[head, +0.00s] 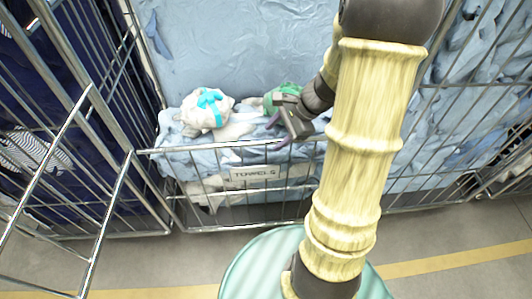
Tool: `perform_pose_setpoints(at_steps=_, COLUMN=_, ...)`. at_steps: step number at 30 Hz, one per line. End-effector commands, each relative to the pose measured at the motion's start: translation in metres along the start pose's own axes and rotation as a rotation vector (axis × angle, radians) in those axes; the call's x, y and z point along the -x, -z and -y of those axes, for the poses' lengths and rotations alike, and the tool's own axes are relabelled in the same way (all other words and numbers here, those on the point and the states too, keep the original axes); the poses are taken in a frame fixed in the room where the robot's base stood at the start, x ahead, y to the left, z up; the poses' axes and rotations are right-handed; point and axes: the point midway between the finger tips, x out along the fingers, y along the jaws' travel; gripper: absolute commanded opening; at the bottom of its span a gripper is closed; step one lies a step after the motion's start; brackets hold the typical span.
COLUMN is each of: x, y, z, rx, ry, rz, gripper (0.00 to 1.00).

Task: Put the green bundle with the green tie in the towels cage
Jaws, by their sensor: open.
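A wire cage with a label reading "TOWELS" (253,173) stands in front of me, filled with pale blue and white cloth. A green bundle (284,90) rests on the cloth inside this cage, behind its front rail. My gripper (278,132) is open just in front of the green bundle and hides part of it. I cannot tell whether it touches the bundle. The bundle's tie cannot be made out.
A white bundle with a cyan tie (207,107) lies on the cloth to the left. Wire cages (75,150) with dark blue and striped cloth stand at the left, and another with light blue cloth (450,110) at the right. Grey floor with a yellow line (440,262) lies in front.

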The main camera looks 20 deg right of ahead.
Motion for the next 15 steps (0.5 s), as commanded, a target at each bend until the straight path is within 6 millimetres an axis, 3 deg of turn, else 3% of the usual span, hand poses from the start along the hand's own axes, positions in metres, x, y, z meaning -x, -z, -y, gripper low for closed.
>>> perform_pose_setpoints(at_steps=1, x=-0.004, y=-0.015, z=-0.013, rx=0.147, ry=-0.067, rz=-0.051, gripper=0.5)
perform_pose_setpoints(at_steps=6, x=-0.008, y=-0.041, z=-0.049, rx=0.656, ry=-0.256, rz=-0.209, gripper=0.5)
perform_pose_setpoints(at_steps=12, x=-0.004, y=-0.066, z=-0.068, rx=1.26, ry=-0.398, rz=-0.347, gripper=0.5)
perform_pose_setpoints(at_steps=15, x=-0.003, y=-0.075, z=-0.071, rx=1.455, ry=-0.429, rz=-0.382, gripper=0.5)
